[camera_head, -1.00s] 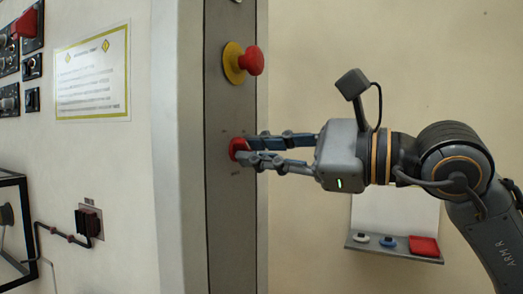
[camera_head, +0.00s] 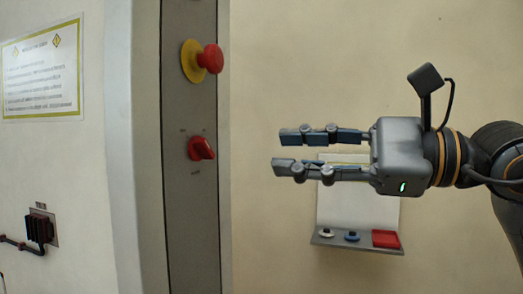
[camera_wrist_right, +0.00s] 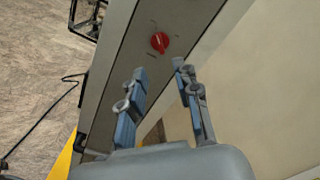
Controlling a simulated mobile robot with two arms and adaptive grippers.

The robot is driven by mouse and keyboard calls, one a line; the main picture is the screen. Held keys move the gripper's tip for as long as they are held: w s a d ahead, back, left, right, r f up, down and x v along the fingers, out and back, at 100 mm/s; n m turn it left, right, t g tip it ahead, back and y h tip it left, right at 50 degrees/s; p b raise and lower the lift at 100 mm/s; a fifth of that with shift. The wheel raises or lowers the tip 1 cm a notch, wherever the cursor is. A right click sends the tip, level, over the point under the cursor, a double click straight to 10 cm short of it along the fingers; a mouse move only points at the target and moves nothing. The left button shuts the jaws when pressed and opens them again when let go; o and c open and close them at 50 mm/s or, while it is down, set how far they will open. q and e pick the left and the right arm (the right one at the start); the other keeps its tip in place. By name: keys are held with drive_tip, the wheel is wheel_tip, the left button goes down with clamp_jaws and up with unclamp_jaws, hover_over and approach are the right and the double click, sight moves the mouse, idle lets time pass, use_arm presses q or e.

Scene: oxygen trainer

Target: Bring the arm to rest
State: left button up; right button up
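My right gripper (camera_head: 290,150) is open and empty, its fingers pointing left in the head view. It stands clear to the right of a red rotary knob (camera_head: 201,148) on the grey panel column (camera_head: 185,235). In the right wrist view the gripper (camera_wrist_right: 160,72) has its fingers apart, and the red knob (camera_wrist_right: 159,42) lies beyond the tips, untouched. My left gripper does not show in either view.
A red mushroom button on a yellow base (camera_head: 208,60) sits above the knob. A small shelf (camera_head: 355,246) with a red tray (camera_head: 385,239) is on the wall below and behind my right gripper. A framed notice (camera_head: 42,75) hangs at left.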

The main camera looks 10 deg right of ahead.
drive_tip(key=shift+s+d, duration=0.35)
drive_tip(key=shift+d, duration=0.25)
